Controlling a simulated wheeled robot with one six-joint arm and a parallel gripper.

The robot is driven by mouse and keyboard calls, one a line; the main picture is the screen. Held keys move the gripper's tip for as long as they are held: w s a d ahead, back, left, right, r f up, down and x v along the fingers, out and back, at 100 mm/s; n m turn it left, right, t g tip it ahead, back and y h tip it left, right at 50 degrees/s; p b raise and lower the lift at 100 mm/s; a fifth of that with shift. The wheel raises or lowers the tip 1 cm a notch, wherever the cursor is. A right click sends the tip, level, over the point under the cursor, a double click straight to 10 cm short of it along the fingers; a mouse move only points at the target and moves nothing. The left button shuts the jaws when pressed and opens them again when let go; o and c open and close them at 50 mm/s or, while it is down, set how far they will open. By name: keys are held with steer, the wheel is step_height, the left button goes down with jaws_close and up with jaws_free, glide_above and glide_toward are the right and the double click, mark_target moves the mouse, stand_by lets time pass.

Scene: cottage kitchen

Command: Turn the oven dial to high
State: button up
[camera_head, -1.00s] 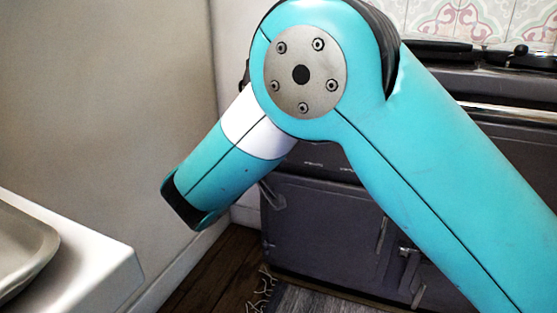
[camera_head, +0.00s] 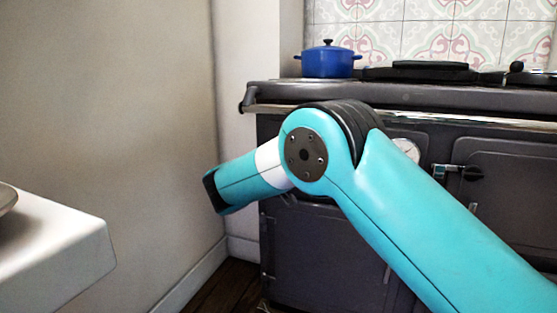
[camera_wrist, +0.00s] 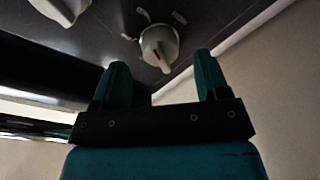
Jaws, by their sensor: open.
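The oven dial is a pale, round knob (camera_wrist: 160,46) with a raised grip bar, on a dark panel in the wrist view. Faint light markings sit on the panel around it. My gripper (camera_wrist: 158,82) is open, its two teal fingers pointing toward the dial. The dial shows between and just beyond the fingertips, and nothing is between the fingers. A second pale knob (camera_wrist: 62,8) is cut off at the upper left. In the head view my arm covers part of the dark oven (camera_head: 322,245), and neither the gripper nor the dial can be made out.
A blue pot (camera_head: 328,61) and dark lids (camera_head: 430,70) stand on the stove top. A bright rail (camera_head: 450,118) runs along the oven's front edge. A white counter (camera_head: 60,250) juts in at the left. A bare wall (camera_head: 120,90) lies beside the oven.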

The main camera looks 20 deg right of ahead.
steer(key=shift+x, duration=1.55)
steer(key=shift+c, duration=0.2)
steer(key=c, duration=0.9)
